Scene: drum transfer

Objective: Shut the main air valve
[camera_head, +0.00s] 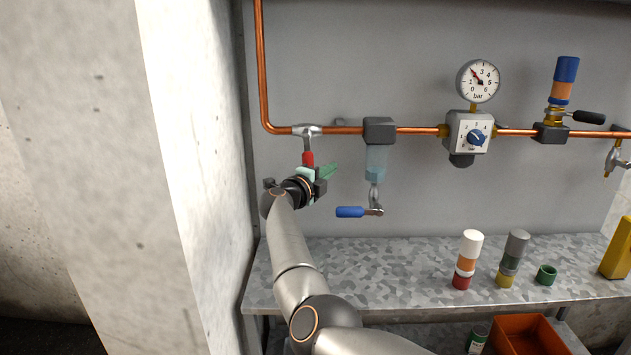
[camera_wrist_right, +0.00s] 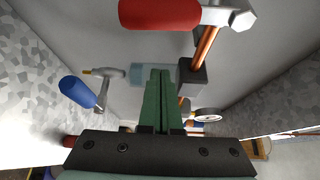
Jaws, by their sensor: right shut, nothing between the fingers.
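The main air valve (camera_head: 307,131) sits on the copper pipe at the left of the grey panel. Its red handle (camera_head: 308,158) hangs straight down, crosswise to the horizontal pipe. The red handle also shows at the top of the wrist view (camera_wrist_right: 160,13), outside the fingers. My right gripper (camera_head: 330,172) is just below and beside the handle's lower end, its green fingers pointing right. In the wrist view the fingers (camera_wrist_right: 161,100) are together with nothing between them. Part of the handle's lower end is hidden behind the gripper in the head view. My left gripper is not in view.
A filter (camera_head: 379,130) with a blue-handled drain valve (camera_head: 350,212) hangs right of my gripper. Farther right are a regulator (camera_head: 468,132), a gauge (camera_head: 478,82) and a black-levered valve (camera_head: 588,117). A metal bench (camera_head: 400,270) runs below. A concrete wall (camera_head: 190,150) stands close on the left.

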